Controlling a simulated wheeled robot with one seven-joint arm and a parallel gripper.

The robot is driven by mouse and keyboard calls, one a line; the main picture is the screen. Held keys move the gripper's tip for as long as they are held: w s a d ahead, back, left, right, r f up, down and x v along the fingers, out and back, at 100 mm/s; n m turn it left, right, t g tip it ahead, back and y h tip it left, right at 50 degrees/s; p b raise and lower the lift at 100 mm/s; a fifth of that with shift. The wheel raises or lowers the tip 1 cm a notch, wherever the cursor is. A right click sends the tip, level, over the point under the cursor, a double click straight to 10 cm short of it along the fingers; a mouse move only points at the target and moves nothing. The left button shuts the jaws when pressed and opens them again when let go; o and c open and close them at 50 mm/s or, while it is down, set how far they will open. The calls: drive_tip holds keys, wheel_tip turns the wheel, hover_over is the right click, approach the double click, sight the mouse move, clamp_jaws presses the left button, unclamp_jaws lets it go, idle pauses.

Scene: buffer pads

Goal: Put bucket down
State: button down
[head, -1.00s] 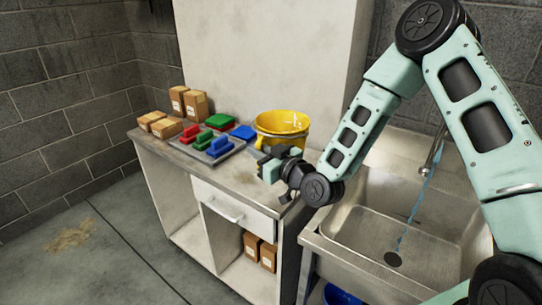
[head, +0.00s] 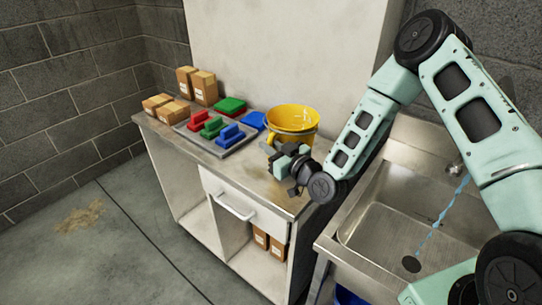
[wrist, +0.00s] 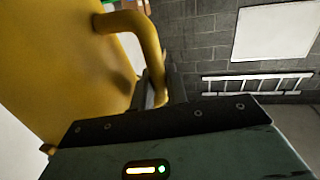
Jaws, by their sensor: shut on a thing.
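The yellow bucket (head: 293,120) is upright at the right end of the counter (head: 175,138) in the head view. Whether its base touches the counter top cannot be told, as my arm hides part of its lower side. My gripper (head: 272,155) is at the bucket's near side. In the wrist view the bucket (wrist: 60,70) fills the left, and its handle (wrist: 150,45) runs down to my gripper (wrist: 165,95), which is shut on it.
A tray (head: 222,150) with red, green and blue pads lies left of the bucket. A blue pad (head: 253,120) lies close beside the bucket. Cardboard boxes (head: 198,85) stand at the far left. A sink (head: 395,215) with running water is on the right.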

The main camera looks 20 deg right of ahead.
drive_tip(key=shift+f+p, duration=0.4)
drive_tip(key=shift+f, duration=1.5)
drive_tip(key=shift+f, duration=0.15)
drive_tip(key=c, duration=1.4)
unclamp_jaws()
